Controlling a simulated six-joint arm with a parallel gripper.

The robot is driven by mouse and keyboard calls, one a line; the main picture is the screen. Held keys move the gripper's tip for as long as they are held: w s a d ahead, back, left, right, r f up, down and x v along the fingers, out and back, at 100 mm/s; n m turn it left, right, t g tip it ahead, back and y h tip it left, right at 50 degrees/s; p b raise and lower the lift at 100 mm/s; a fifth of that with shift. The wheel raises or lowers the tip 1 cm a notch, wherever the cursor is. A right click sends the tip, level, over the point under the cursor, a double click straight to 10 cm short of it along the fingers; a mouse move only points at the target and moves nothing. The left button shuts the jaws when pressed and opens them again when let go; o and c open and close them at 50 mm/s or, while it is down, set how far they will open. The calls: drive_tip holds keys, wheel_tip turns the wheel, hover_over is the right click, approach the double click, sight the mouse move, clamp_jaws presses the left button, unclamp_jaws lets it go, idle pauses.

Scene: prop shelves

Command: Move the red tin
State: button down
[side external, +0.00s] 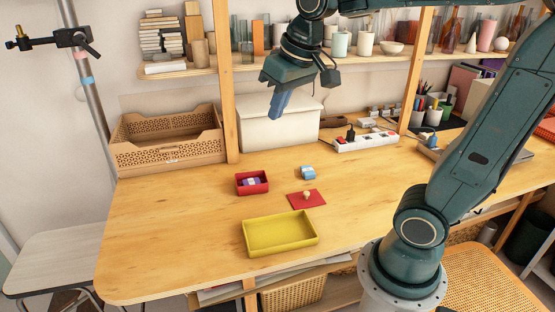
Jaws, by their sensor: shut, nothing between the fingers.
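The red tin (240,188) stands open on the wooden table, left of the middle, with small purple and white items inside. A flat red square lid (297,203) with a pale round knob lies to its right on the table. A small blue block-like object (307,173) sits behind the lid. A shallow yellow tray (281,248) lies in front of the tin and lid. My gripper (275,114) is shut and empty, pointing down, high above the table and in front of the white box. It is apart from the tin.
A woven wooden crate (168,157) stands at the back left, and a white box (262,132) at the back. A white power strip (366,142) lies to the right of the box. Shelf posts (228,90) rise behind the table. The table's left part is clear.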

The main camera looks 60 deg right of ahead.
drive_tip(key=w+d+f+m+g, duration=0.1)
drive_tip(key=w+d+f+m, duration=0.15)
drive_tip(key=w+d, duration=0.5)
drive_tip(key=w+d+f+m+g, duration=0.1)
drive_tip(key=w+d+f, duration=0.3)
drive_tip(key=w, duration=0.7)
drive_tip(key=w+d+f+m+g, duration=0.1)
drive_tip(key=w+d+f+m, duration=0.1)
drive_tip(key=d+f, duration=0.5)
drive_tip(key=w+d+f+m+g, duration=0.1)
drive_tip(key=w+d+f, duration=0.4)
drive_tip(key=f, duration=0.7)
drive_tip(key=shift+w+d+m+y, duration=0.25)
drive_tip(key=shift+d+m+y, duration=0.1)
drive_tip(key=shift+d, duration=0.85)
drive_tip(key=shift+f, duration=0.1)
wheel_tip(320, 180, down, 10)
drive_tip(key=shift+f, duration=0.1)
drive_tip(key=shift+s+a+r, duration=0.25)
drive_tip(key=shift+s+a, duration=0.1)
drive_tip(key=shift+a, duration=0.05)
drive_tip(key=shift+s+a, duration=1)
drive_tip(key=shift+a, duration=0.1)
